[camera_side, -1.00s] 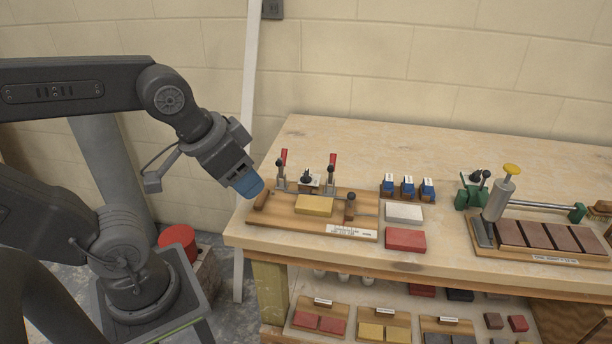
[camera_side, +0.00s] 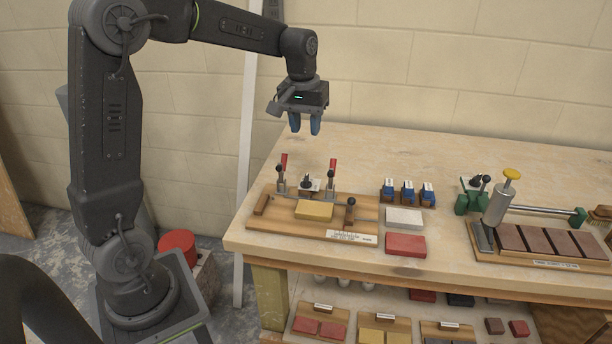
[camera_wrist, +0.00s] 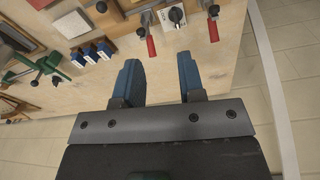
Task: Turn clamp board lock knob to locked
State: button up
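The clamp board (camera_side: 283,223) lies at the left end of the bench, with a yellow block (camera_side: 314,210) on it. The lock knob (camera_side: 306,181) is a small black knob on a white plate, between two red-handled toggle clamps. It also shows in the wrist view as a black knob (camera_wrist: 176,14) at the top edge. Its setting is too small to read surely. My gripper (camera_side: 305,124) points down above and behind the board, well clear of the knob. In the wrist view its blue fingers (camera_wrist: 158,64) are apart, with nothing between them.
The red clamp handles (camera_side: 284,161) (camera_side: 333,162) stand upright on both sides of the knob. Several blue-fronted items (camera_side: 407,190), a white block (camera_side: 404,215) and a red block (camera_side: 405,244) sit to the right. A green fixture (camera_side: 462,202) is farther right. The bench behind the board is bare.

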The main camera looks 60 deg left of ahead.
jog(key=n+g, duration=0.1)
jog(key=n, duration=0.1)
send_over(306, 177)
notch_tip(306, 177, down, 4)
notch_tip(306, 177, down, 14)
jog(key=shift+f, duration=0.1)
grip_shut()
dwell(0.3)
